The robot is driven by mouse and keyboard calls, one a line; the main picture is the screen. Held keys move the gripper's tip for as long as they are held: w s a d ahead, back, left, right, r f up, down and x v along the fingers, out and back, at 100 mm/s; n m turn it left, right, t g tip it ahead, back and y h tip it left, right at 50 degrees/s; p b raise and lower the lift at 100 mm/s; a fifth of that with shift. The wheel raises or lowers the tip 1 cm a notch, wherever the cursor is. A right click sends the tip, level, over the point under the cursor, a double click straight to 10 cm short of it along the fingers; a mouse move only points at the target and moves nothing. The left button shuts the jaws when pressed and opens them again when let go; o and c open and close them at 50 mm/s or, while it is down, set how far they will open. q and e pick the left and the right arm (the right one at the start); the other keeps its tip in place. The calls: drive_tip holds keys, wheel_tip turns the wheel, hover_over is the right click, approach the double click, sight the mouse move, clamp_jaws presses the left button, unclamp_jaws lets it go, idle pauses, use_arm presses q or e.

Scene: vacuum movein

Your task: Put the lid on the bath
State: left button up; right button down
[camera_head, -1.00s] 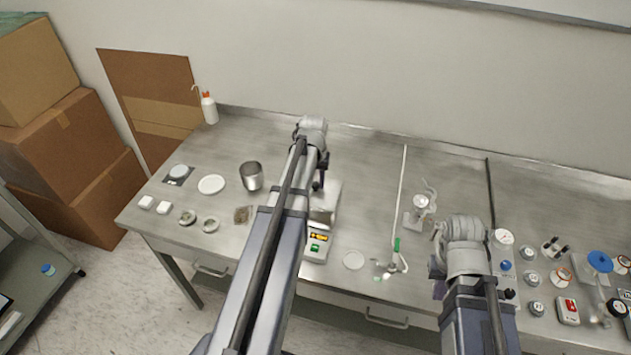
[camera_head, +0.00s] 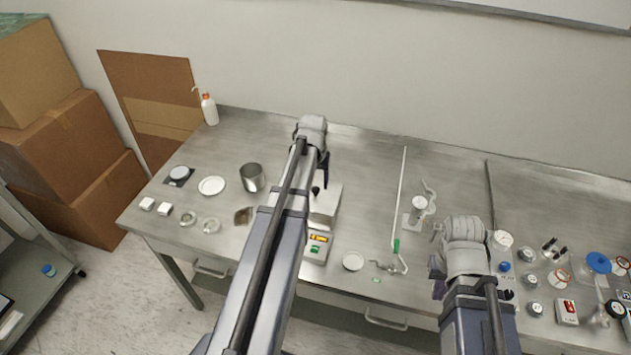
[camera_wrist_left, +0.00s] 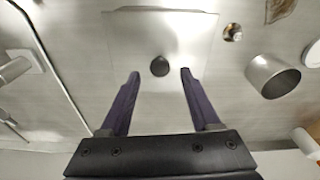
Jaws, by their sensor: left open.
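The lid (camera_wrist_left: 140,40) is a flat, pale metal plate with a round black knob (camera_wrist_left: 159,66) in the left wrist view. My left gripper (camera_wrist_left: 158,73) is open, one finger on each side of the knob, with gaps to both. In the head view the lid (camera_head: 328,200) shows beside my left arm, with the left gripper (camera_head: 321,178) over it. The bath (camera_head: 317,248) appears to be the pale box with a yellow display and green button, just in front of the lid. My arm hides part of both; I cannot tell how they meet. My right gripper is mostly hidden behind its arm.
A metal beaker (camera_head: 252,177) and white dish (camera_head: 211,186) stand left of my left arm. Several jars and instruments crowd the right end. The back middle of the bench (camera_head: 370,165) is clear.

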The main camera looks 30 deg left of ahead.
sight(316, 200)
use_arm(q)
wheel_tip(316, 200, up, 12)
drive_tip(key=s+p, duration=0.1)
drive_tip(key=p, duration=1)
drive_tip(key=shift+s+d, duration=0.2)
drive_tip(key=shift+d, duration=0.05)
drive_tip(key=s+d+m, duration=0.2)
drive_tip(key=s+d, duration=0.3)
drive_tip(key=d, duration=0.5)
drive_tip(key=s+d+m+g, duration=0.1)
drive_tip(key=s+d+m, duration=0.2)
drive_tip(key=d, duration=0.7)
drive_tip(key=s+d+m, duration=0.2)
drive_tip(key=s+d, duration=0.5)
drive_tip(key=d, duration=0.3)
drive_tip(key=shift+g+y, duration=0.3)
drive_tip(key=shift+y, duration=0.1)
